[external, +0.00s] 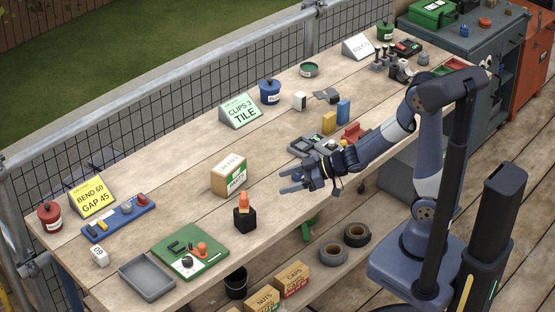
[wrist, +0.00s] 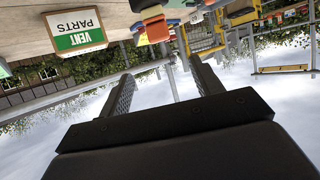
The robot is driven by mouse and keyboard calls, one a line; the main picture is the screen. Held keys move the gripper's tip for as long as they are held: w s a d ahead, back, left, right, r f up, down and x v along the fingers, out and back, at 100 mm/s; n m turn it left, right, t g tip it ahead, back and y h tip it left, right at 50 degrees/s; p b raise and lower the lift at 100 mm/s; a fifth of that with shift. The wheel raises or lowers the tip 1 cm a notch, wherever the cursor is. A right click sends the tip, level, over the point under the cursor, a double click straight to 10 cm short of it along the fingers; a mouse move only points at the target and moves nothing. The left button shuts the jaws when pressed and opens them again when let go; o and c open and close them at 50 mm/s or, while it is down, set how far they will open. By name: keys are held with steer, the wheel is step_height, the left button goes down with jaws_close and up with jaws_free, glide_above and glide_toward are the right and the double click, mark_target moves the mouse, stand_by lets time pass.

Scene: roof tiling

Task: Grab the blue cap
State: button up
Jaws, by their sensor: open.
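No blue cap can be told for certain. Small blue pieces show in the external view: a blue pot with a lid (external: 270,92) at the back of the bench, a blue block (external: 343,110) right of centre, and a blue tray (external: 118,220) with small parts at left. My gripper (external: 285,182) is open and empty above the middle of the bench, pointing left, right of a cardboard box (external: 229,175). In the wrist view my gripper (wrist: 160,70) has its two fingers spread with nothing between them. That view looks upside down.
A black holder with an orange tip (external: 244,214) stands near the gripper. A green board (external: 190,252) and a grey tray (external: 147,277) lie at front left. A VENT PARTS box (wrist: 75,32) shows in the wrist view.

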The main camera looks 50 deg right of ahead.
steer(key=w+d+f+m+t+h+b, duration=0.1)
steer(key=d+f+m+h+b, duration=0.2)
steer(key=d, duration=0.3)
steer(key=w+d+f+m+t+h+b, duration=0.1)
steer(key=w+d+f+m+h+b, duration=0.1)
steer(key=d, duration=0.5)
steer(key=w+d+f+m+t+h+b, duration=0.1)
steer(key=d+f+m+t+h+b, duration=0.1)
steer(key=d+f+m+h+b, duration=0.2)
steer(key=shift+w+d+f+m+h+b, duration=0.15)
steer(key=shift+d+h+b, duration=0.15)
steer(key=shift+d+b, duration=0.3)
steer(key=shift+w+d+m+h+b, duration=0.1)
steer(key=shift+d+h+b, duration=0.2)
steer(key=shift+d+b, duration=0.25)
steer(key=shift+w+d+f+m+h+b, duration=0.15)
steer(key=shift+d+h+b, duration=0.15)
steer(key=shift+d+b, duration=0.3)
steer(key=shift+d, duration=0.1)
steer(key=b+x, duration=0.1)
steer(key=x, duration=0.4)
steer(key=shift+a+f+x, duration=0.1)
steer(key=shift+a+x, duration=0.05)
steer(key=shift+x, duration=0.8)
steer(key=shift+a+f+x, duration=0.1)
steer(key=shift+a+x, duration=0.05)
steer(key=shift+x, duration=0.8)
steer(key=shift+a+f+x, duration=0.1)
steer(key=shift+a+x, duration=0.05)
steer(key=shift+x, duration=0.75)
